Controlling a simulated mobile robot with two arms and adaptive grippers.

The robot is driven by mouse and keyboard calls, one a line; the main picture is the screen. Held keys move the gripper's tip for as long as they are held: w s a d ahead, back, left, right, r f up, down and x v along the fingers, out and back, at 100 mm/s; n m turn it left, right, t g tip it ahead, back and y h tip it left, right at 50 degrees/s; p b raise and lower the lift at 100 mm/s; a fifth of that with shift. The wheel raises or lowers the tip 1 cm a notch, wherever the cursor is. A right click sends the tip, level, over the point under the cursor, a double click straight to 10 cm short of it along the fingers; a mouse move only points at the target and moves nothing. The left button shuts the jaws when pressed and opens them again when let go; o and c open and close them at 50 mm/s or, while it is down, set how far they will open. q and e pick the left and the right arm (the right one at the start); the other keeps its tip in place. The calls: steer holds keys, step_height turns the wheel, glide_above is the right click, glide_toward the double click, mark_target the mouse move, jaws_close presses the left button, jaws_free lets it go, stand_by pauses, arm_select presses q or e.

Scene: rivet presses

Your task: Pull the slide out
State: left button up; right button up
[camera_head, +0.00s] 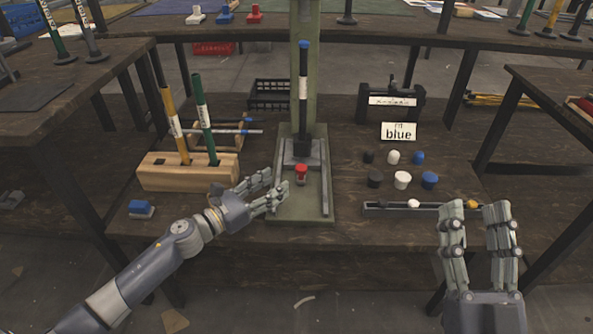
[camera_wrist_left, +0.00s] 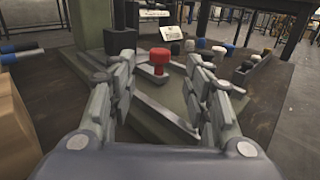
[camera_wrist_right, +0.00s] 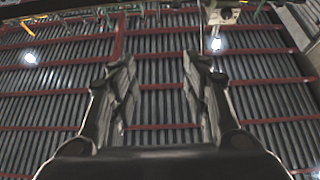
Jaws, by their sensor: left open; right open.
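The press has a green-grey column (camera_head: 307,20) and a flat base (camera_head: 302,211) with rails along both sides. A grey slide plate (camera_head: 303,156) sits between the rails at the column's foot, under a black ram with a tall blue-capped rod (camera_head: 303,70). A red-topped knob (camera_head: 301,174) stands at the slide's front; it also shows in the left wrist view (camera_wrist_left: 160,60). My left gripper (camera_head: 280,193) is open at the base's left edge; its fingers point towards the knob, apart from it. My right gripper (camera_head: 477,209) is open and empty, at the table's front right.
A wooden block (camera_head: 188,178) with yellow and green rods stands left of the press. A blue-topped piece (camera_head: 141,209) lies before it. A black crate (camera_head: 270,93) is behind.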

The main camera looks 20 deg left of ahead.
mark_target(297, 170)
arm_select(q)
steer(key=x, duration=0.7)
steer(key=shift+w+d+f+b, duration=0.1)
steer(key=shift+w+b, duration=0.05)
steer(key=shift+b, duration=0.15)
steer(key=shift+w+d, duration=0.2)
steer(key=shift+w, duration=0.2)
arm_select(e)
steer(key=shift+s+d+r+t+y, duration=0.1)
steer(key=shift+s+r+t+y, duration=0.05)
steer(key=shift+s+r+t, duration=0.45)
steer(key=shift+s+d+r+t+y, duration=0.15)
steer(key=shift+s+r+t, duration=0.2)
steer(key=shift+r, duration=0.3)
steer(key=shift+a, duration=0.1)
arm_select(q)
jaws_close()
